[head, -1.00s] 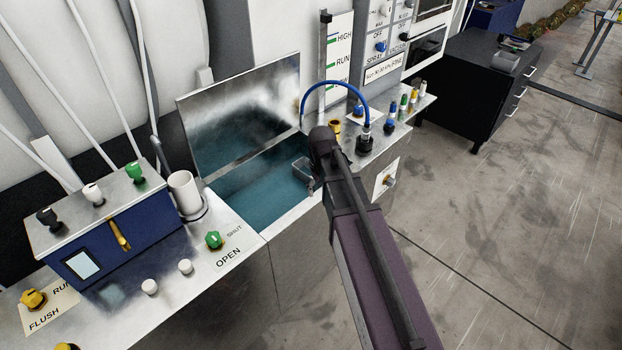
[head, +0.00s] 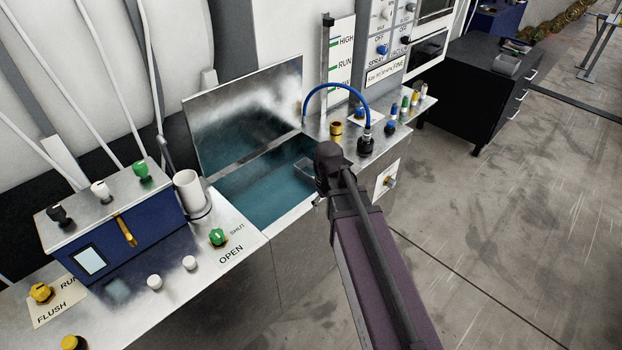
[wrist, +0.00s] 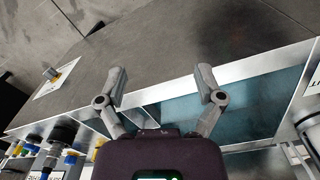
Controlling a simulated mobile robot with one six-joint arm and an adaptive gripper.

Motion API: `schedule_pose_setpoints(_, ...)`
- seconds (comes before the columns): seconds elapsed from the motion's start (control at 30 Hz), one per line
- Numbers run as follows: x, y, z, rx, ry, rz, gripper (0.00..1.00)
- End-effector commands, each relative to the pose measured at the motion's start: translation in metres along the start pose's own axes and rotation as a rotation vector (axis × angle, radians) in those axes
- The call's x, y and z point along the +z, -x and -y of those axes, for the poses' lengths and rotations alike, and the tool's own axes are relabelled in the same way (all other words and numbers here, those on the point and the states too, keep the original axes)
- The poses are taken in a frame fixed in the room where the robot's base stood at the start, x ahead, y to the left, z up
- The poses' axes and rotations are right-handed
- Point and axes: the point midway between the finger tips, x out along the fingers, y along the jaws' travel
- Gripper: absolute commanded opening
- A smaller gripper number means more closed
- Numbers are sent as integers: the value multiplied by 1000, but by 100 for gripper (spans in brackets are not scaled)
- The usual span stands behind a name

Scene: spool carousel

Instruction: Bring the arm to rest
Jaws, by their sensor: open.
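My gripper shows in the wrist view (wrist: 160,88) with its two fingers spread apart and nothing between them. It hangs over the front edge of the metal bench, beside the teal basin (wrist: 245,105). In the head view my arm reaches up from the bottom right, and its end is in front of the basin (head: 250,200). The fingers are mostly hidden behind the arm there.
A blue control box (head: 120,235), a white cup (head: 190,190) and a green knob (head: 217,237) stand left of the basin. A blue hose (head: 335,86) arches behind my arm. A black cabinet (head: 480,90) stands at the back right. The floor on the right is clear.

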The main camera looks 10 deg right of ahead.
Motion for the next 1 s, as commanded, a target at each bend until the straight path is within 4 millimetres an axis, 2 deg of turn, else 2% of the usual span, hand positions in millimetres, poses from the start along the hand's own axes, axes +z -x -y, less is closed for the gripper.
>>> schedule_pose_setpoints(0.47,4,0,0,-1,-8,0,86)
schedule_pose_setpoints(0.57,17,0,2,-6,-43,0,86)
schedule_pose_setpoints(0.8,63,0,7,-23,-189,3,86)
schedule_pose_setpoints(1.0,70,0,8,-27,-232,4,86)
